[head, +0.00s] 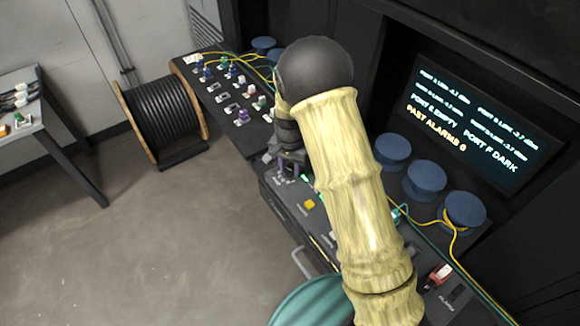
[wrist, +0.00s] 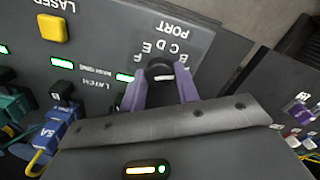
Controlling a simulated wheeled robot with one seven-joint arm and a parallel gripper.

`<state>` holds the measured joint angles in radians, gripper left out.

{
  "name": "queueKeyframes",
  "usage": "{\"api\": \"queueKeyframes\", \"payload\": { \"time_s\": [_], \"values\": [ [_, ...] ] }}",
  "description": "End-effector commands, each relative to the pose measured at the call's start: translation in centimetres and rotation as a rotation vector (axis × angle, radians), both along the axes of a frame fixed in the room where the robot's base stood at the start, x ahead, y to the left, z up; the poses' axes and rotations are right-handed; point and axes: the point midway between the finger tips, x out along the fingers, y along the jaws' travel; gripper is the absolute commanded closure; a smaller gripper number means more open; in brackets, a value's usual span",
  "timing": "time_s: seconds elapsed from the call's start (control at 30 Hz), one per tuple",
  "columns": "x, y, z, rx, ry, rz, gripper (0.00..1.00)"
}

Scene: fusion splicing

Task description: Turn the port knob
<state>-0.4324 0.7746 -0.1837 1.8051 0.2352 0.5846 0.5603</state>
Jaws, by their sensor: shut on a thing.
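The port knob (wrist: 159,68) is a small black dial with a pale bar on a dark panel (wrist: 105,30). The word PORT and letters including B, C, D, E and F are printed beside it. My gripper (wrist: 160,84) has its two purple fingers closed on either side of the knob, holding it. In the head view my gripper (head: 291,168) is at the panel's left end, mostly behind my wrist, and the knob is hidden there.
A yellow LASER button (wrist: 52,28) and green-lit indicators are near the knob. A screen (head: 478,122) at the back reads port losses, "PORT E EMPTY" and "PORT F DARK". Blue round spools (head: 425,180) stand before it. A black cable reel (head: 162,118) is on the floor.

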Motion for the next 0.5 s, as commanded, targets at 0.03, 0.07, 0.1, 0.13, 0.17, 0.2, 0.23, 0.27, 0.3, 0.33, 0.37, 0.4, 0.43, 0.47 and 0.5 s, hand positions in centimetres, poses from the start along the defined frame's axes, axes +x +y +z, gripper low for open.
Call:
{"api": "queueKeyframes", "payload": {
  "time_s": [0.03, 0.07, 0.1, 0.13, 0.17, 0.2, 0.23, 0.27, 0.3, 0.33, 0.37, 0.4, 0.43, 0.47, 0.5],
  "values": [
    [0.1, -0.11, 0.08, 0.0, -0.002, 0.027, 0.92],
    [0.11, -0.1, 0.08, 0.0, -0.002, 0.048, 0.92],
    [0.1, -0.06, 0.08, 0.001, -0.003, 0.077, 0.92],
    [0.11, -0.08, 0.08, 0.001, -0.003, 0.1, 0.92],
    [0.13, -0.12, 0.09, 0.001, -0.004, 0.124, 0.92],
    [0.14, -0.12, 0.09, 0.001, -0.004, 0.157, 0.92],
    [0.14, -0.1, 0.09, 0.001, -0.004, 0.182, 0.92],
    [0.14, -0.1, 0.08, 0.001, -0.004, 0.211, 0.92],
    [0.15, -0.12, 0.08, 0.001, -0.004, 0.247, 0.92],
    [0.15, -0.12, 0.08, 0.001, -0.004, 0.274, 0.92],
    [0.15, -0.12, 0.08, 0.001, -0.004, 0.304, 0.92],
    [0.16, -0.12, 0.08, 0.001, -0.004, 0.341, 0.92],
    [0.16, -0.12, 0.09, 0.001, -0.004, 0.369, 0.92],
    [0.17, -0.12, 0.09, 0.0, -0.004, 0.399, 0.92],
    [0.17, -0.11, 0.09, 0.001, -0.004, 0.437, 0.92]
  ]
}}
